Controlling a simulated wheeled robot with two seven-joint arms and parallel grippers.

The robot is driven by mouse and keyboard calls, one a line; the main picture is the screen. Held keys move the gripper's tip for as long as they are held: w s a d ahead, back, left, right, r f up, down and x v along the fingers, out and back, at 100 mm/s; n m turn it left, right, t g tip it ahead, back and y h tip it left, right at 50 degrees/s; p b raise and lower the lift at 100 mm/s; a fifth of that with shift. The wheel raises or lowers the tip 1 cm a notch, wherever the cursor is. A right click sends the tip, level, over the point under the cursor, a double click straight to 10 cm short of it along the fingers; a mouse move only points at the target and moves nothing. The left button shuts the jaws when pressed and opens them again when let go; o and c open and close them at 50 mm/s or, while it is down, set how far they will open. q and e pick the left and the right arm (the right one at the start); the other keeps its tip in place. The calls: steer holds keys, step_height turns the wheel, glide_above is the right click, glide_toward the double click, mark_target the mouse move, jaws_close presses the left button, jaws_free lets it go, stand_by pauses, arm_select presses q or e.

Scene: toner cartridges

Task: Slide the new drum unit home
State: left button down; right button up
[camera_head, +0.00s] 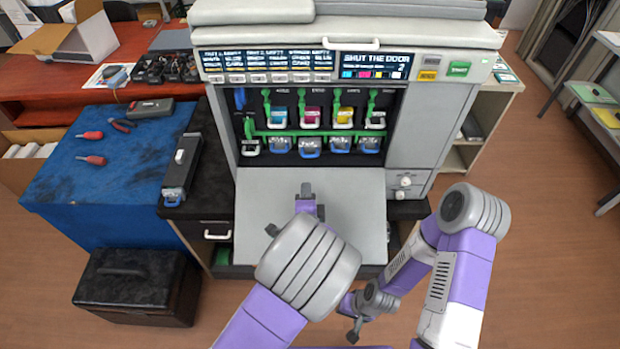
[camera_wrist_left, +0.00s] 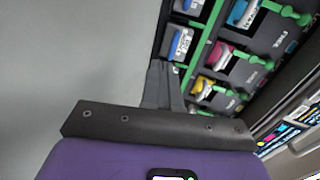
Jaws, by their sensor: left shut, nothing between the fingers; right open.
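The copier (camera_head: 345,30) stands with its front door (camera_head: 270,205) folded down flat. I cannot tell which is the new one. My left gripper (camera_head: 306,190) is shut and empty over the door; its fingers (camera_wrist_left: 165,85) overlap the lower row in the wrist view. My right gripper (camera_head: 353,334) is open, low in front of the copier.
A long dark unit with a blue handle (camera_head: 180,170) lies on the counter left of the bay. The blue-topped table (camera_head: 110,165) holds red screwdrivers, pliers and a dark case. A black box (camera_head: 135,285) stands on the floor. The panel (camera_head: 372,60) reads SHUT THE DOOR.

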mark_target(310, 156)
arm_select(q)
steer(key=shift+m+t, duration=0.3)
steer(key=w, duration=0.2)
steer(key=w+b, duration=0.1)
steer(key=w, duration=0.2)
steer(key=w+d+b, duration=0.1)
steer(key=w, duration=0.1)
steer(key=shift+w+r, duration=0.25)
steer(key=shift+w, duration=0.6)
steer(key=shift+w, duration=0.1)
steer(key=shift+w, duration=1.3)
steer(key=shift+s+p, duration=0.55)
steer(key=shift+s, duration=4)
